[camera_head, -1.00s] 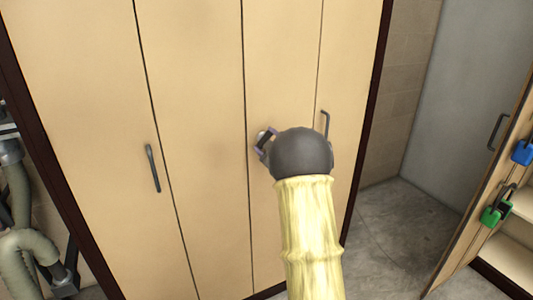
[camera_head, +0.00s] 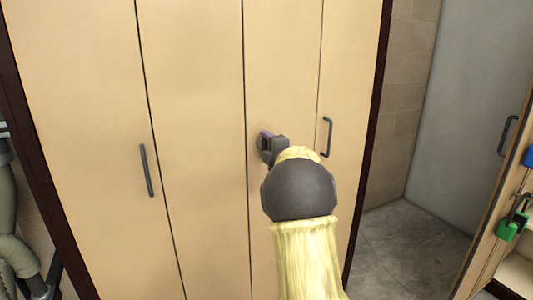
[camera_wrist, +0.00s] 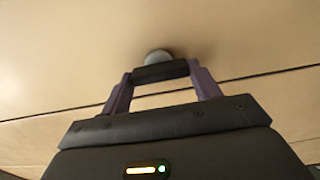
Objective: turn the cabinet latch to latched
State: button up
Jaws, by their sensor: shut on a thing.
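The cabinet (camera_head: 200,80) has tall tan door panels that fill much of the head view. The latch shows in the wrist view as a dark bar (camera_wrist: 160,72) in front of a round grey mount (camera_wrist: 157,57) on the panel. My gripper (camera_wrist: 160,76) has its purple fingers at the two ends of that bar and is shut on it. In the head view my gripper (camera_head: 266,142) is at the panel just right of a door seam. My wrist and fingers hide the latch there, so I cannot read its angle from that view.
Dark bar handles stand out on the left (camera_head: 147,170) and right (camera_head: 326,137) panels. An open door at the far right carries a green padlock (camera_head: 512,226) and a blue one (camera_head: 529,155). Grey hoses (camera_head: 12,225) are at the far left.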

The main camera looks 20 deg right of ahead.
jog(key=shift+a+f, duration=0.1)
dwell(0.3)
jog(key=o, duration=1)
jog(key=s, duration=1.7)
jog(key=shift+s+d, duration=0.2)
jog(key=shift+d, duration=0.1)
